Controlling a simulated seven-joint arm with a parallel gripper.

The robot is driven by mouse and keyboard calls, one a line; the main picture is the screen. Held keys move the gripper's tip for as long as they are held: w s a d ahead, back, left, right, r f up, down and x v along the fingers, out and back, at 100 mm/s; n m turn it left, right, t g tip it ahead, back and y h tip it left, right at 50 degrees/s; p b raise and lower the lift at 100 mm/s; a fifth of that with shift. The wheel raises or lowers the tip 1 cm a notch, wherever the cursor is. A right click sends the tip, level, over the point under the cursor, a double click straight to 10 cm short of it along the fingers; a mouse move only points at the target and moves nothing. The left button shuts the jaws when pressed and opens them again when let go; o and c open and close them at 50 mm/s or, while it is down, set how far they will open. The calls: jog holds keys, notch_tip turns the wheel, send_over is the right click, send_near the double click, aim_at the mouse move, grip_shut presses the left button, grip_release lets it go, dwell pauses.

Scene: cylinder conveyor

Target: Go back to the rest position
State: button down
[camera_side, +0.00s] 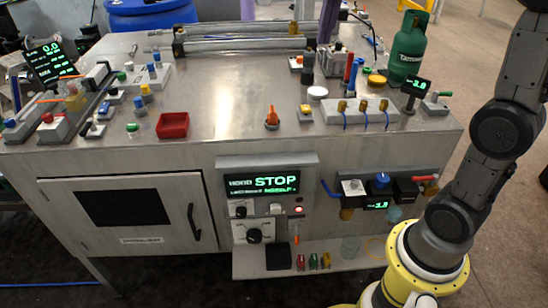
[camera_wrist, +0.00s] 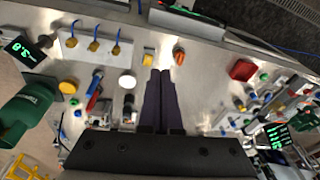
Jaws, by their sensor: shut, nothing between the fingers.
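My gripper (camera_wrist: 160,73) shows in the wrist view with its two dark purple fingers side by side and closed, nothing held between them. The fingers point over the metal workbench (camera_wrist: 205,85), with an orange-topped knob (camera_wrist: 179,56) and a yellow-topped button (camera_wrist: 148,60) just beyond their tips. In the side view, a purple finger-like part (camera_side: 329,20) hangs at the top edge above the back of the bench (camera_side: 225,95); the rest of the gripper is out of frame there. My arm rises at the right of the bench.
A green gas bottle (camera_side: 407,48) stands at the back right. A red tray (camera_side: 172,125) sits on the left of the top. Metal cylinders (camera_side: 245,44) lie along the back edge. A STOP display (camera_side: 262,184) is on the front. The middle of the top is mostly bare.

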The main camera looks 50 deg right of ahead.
jog(key=s+a+f+n+t, duration=0.1)
jog(key=s+a+f+n, duration=0.15)
jog(key=s, duration=0.45)
jog(key=s+a+f+n+t, duration=0.1)
jog(key=s+a+f, duration=0.15)
jog(key=s, duration=0.45)
jog(key=s+a+f+n+t, duration=0.1)
jog(key=s+f+n, duration=0.2)
jog(key=f, duration=0.6)
jog(key=shift+s+a+n+t, duration=0.3)
jog(key=shift+s+a+n, duration=0.1)
jog(key=shift+s, duration=0.5)
